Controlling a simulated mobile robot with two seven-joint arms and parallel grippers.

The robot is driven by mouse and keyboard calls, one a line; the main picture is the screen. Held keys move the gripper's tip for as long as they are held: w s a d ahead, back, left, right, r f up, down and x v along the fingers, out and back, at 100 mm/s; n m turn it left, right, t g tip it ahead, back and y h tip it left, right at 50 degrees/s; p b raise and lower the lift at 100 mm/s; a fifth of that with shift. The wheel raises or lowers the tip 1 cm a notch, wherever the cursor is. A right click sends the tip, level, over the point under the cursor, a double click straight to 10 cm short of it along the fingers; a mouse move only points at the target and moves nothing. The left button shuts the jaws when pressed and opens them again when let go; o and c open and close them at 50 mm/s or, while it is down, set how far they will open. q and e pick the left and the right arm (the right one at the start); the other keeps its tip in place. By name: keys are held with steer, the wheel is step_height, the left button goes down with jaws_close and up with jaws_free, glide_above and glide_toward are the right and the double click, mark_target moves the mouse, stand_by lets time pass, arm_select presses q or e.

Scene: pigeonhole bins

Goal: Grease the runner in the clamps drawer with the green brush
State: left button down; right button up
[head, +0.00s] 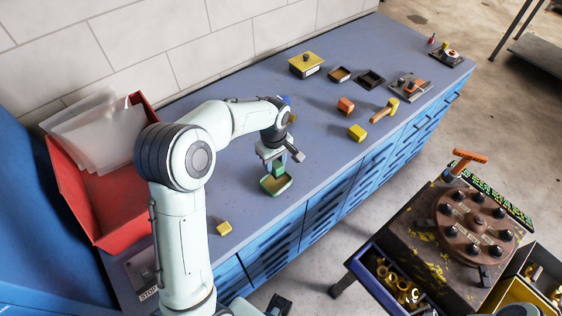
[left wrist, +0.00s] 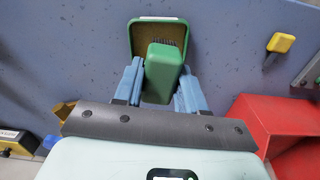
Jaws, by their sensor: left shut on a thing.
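My left gripper (head: 277,165) is over the blue cabinet top, fingers pointing down. It is shut on the green brush (left wrist: 163,68), whose block sits between the blue fingers in the left wrist view. Dark bristles show at the brush's far end, over a green-rimmed tray (left wrist: 138,38) with a brownish inside. The tray (head: 270,187) stands on the worktop just below the gripper in the head view. I cannot tell whether the bristles touch it. Blue drawer fronts (head: 325,208) line the cabinet; all that I see look shut. I cannot pick out the clamps drawer or its runner. My right gripper is not in view.
A red bin (head: 81,206) with clear sheets stands at the left end. Small yellow and orange blocks, a mallet (head: 385,110) and a yellow-topped box (head: 306,64) lie farther along the worktop. A cart (head: 415,245) with a round brown fixture stands in front of the cabinet.

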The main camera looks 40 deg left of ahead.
mark_target(275, 169)
arm_select(q)
steer(key=shift+w+f, duration=0.15)
steer(key=shift+f+b, duration=1)
steer(key=shift+f, duration=0.95)
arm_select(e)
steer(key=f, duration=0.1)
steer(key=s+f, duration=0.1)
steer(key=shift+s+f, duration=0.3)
arm_select(q)
steer(key=shift+f+b, duration=1)
steer(key=shift+f, duration=0.45)
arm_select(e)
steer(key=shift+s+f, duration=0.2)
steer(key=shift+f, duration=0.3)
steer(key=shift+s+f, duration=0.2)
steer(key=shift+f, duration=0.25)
arm_select(q)
steer(key=c, duration=0.6)
jaws_free()
steer(key=c, duration=0.3)
steer(key=shift+r, duration=0.15)
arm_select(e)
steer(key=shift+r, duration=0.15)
